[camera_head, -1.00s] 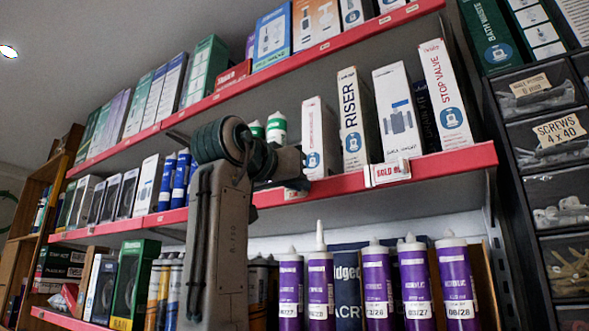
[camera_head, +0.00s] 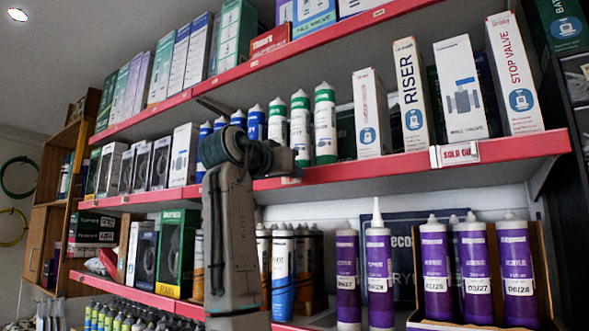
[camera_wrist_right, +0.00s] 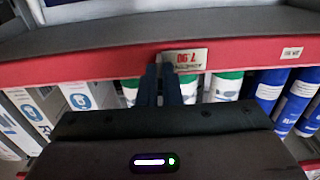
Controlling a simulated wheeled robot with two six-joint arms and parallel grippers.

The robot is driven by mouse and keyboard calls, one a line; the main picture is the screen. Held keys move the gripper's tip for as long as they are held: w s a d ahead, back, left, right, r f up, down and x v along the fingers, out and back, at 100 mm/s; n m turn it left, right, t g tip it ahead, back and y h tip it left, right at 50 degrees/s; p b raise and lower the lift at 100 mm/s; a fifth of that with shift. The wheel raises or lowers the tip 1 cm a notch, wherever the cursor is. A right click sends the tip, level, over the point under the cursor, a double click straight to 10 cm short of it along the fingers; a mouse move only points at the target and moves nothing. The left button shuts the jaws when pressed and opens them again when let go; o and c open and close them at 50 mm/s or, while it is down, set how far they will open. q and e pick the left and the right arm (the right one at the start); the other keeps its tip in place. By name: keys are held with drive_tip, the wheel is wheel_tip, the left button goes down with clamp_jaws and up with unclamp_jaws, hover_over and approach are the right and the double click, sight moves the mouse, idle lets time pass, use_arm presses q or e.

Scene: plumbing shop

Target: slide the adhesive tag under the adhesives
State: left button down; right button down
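The adhesive tag (camera_wrist_right: 185,60) is a pale price tag on the red shelf edge, upside down in the right wrist view with 7.90 on it. In the head view a small pale bit of it (camera_head: 291,180) shows under my right gripper (camera_head: 296,161). The two dark fingers (camera_wrist_right: 165,75) are close together, their tips at the tag's left end in the wrist view; whether they pinch it is unclear. Green-and-white tubes (camera_head: 300,127) stand above the tag, and blue tubes (camera_head: 255,123) stand left of them. My left gripper is not in view.
The red middle shelf edge (camera_head: 400,167) carries a SOLD OUT tag (camera_head: 456,153) on the right, below boxes such as RISER (camera_head: 411,98). Another small tag (camera_wrist_right: 291,53) sits on the edge near the blue tubes. Purple tubes (camera_head: 347,270) stand on the shelf below.

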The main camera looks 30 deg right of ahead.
drive_tip(key=c, duration=2)
unclamp_jaws()
drive_tip(key=shift+c, duration=0.2)
drive_tip(key=o, duration=0.4)
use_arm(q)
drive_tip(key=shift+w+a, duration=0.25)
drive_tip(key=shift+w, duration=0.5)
use_arm(e)
drive_tip(key=shift+o, duration=0.2)
drive_tip(key=shift+a, duration=0.1)
